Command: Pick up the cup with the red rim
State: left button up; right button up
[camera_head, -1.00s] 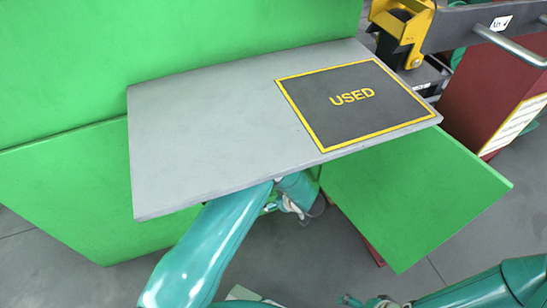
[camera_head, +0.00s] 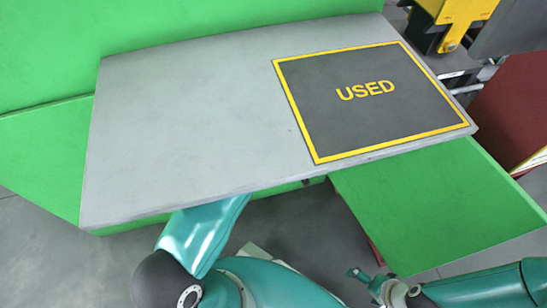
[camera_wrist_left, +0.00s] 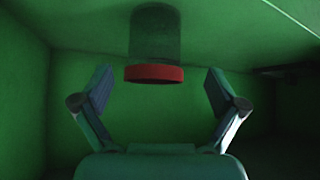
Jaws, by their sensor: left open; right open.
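The cup with the red rim (camera_wrist_left: 155,73) shows in the left wrist view, dark and dim above the red band, inside a green-walled space. My left gripper (camera_wrist_left: 159,88) is open, with one finger on each side below the cup in the picture. The red rim appears between the fingertips, and I see no contact. In the head view the left gripper and the cup are hidden; my left arm goes under the grey tabletop. My right gripper (camera_head: 364,280) is open and empty at the bottom right of the head view, below the green panel.
The grey tabletop (camera_head: 180,125) is bare apart from the dark mat marked USED (camera_head: 365,100). A green panel (camera_head: 440,205) juts out at the right below it. Green walls (camera_head: 200,25) stand behind. A yellow machine part (camera_head: 455,12) stands at the back right.

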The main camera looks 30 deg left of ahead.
pick_arm(q)
jog(key=shift+x, duration=1.1)
jog(key=b+x, duration=0.3)
jog(key=x, duration=0.1)
jog(key=shift+w+d+f, duration=0.25)
jog(key=shift+d+f, duration=0.05)
jog(key=shift+f, duration=0.05)
jog(key=shift+w+a+f, duration=0.1)
jog(key=shift+a+f, duration=0.1)
jog(key=shift+a, duration=0.15)
jog(key=c, duration=1.2)
